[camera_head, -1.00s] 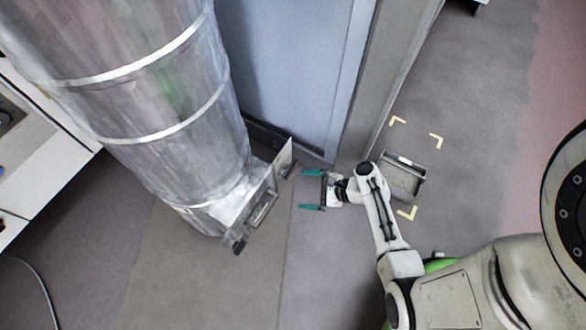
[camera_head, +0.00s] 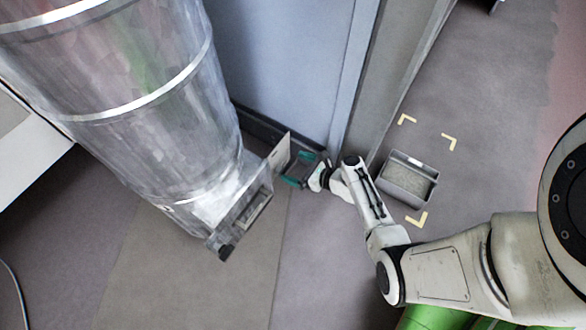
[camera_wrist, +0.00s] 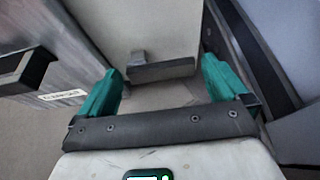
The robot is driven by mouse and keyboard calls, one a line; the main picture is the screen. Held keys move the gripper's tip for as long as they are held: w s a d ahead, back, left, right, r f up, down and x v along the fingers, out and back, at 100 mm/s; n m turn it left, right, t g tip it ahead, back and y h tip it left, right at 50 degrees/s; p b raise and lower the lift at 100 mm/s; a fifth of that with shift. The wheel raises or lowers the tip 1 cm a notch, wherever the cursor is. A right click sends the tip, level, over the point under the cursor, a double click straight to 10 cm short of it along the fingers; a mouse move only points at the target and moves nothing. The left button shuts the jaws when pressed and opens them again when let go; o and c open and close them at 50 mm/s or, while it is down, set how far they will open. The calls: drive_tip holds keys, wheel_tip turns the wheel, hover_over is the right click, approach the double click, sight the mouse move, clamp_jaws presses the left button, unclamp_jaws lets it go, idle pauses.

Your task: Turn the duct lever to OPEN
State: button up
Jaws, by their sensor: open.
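The silver duct (camera_head: 130,90) stands at the left in the head view, with a metal housing (camera_head: 235,215) at its foot. A pale upright plate (camera_head: 280,152) rises from the housing's right end. In the wrist view, a dark bar (camera_wrist: 162,69) on a short stem stands out from this pale plate (camera_wrist: 150,30); it looks like the lever handle. My gripper (camera_head: 298,170) is open, its teal fingers pointing at the plate. In the wrist view, the bar shows between and beyond the fingertips (camera_wrist: 165,78); I cannot tell whether they touch it.
A dark block (camera_wrist: 25,70) and a small white label (camera_wrist: 62,95), too small to read, show at the left in the wrist view. A blue-grey panel (camera_head: 280,60) stands behind. A grey bin (camera_head: 408,178) sits between yellow floor marks. The floor in front is clear.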

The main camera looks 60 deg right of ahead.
drive_tip(key=shift+b+x, duration=0.3)
drive_tip(key=shift+x, duration=0.75)
drive_tip(key=c, duration=1.2)
drive_tip(key=shift+s, duration=0.1)
